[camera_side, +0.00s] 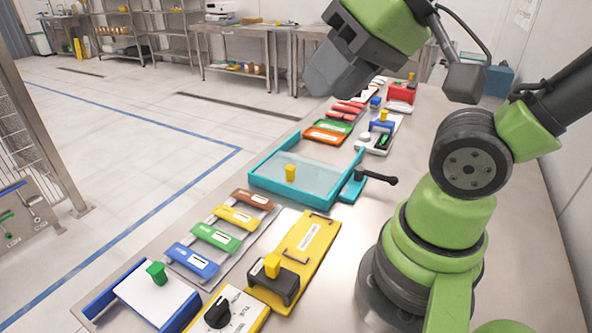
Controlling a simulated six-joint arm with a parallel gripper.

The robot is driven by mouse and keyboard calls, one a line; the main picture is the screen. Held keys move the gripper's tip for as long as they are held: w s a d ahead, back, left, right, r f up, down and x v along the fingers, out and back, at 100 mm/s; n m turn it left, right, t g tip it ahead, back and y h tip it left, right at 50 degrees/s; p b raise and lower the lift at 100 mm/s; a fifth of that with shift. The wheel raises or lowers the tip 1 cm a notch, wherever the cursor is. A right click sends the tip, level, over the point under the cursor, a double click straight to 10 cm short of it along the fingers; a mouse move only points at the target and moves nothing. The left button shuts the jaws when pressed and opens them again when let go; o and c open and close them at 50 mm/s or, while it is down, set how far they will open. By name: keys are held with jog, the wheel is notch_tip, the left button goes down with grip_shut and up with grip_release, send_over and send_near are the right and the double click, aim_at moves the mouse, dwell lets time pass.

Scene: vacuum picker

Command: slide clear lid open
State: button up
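The clear lid (318,178) lies flat inside a teal frame (262,184) on the metal table. A small yellow knob (291,173) stands on the lid, left of its middle. The lid seems to cover most of the frame; its exact edges are hard to make out. My gripper (325,82) is a dark grey block at the upper middle of the picture, high above the table and apart from the lid. Its fingers cannot be told apart, so its opening is unclear.
A teal block with a black lever (377,177) joins the frame's right side. Coloured sliders (215,236) and a yellow panel (316,232) lie in front. Orange and green panels (326,135) lie behind. The table's left edge is close to the frame.

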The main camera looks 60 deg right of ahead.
jog(key=shift+o, duration=0.5)
jog(key=w+d+f+g+h, duration=0.1)
jog(key=w+d+g, duration=0.1)
jog(key=w, duration=0.4)
jog(key=shift+d+n, duration=0.4)
jog(key=shift+d, duration=0.2)
jog(key=n+g+h, duration=0.1)
jog(key=n+g, duration=0.2)
jog(key=g, duration=0.2)
send_over(290, 169)
notch_tip(290, 169, down, 17)
jog(key=shift+r, duration=0.1)
notch_tip(290, 169, down, 10)
jog(key=shift+f, duration=0.1)
grip_shut()
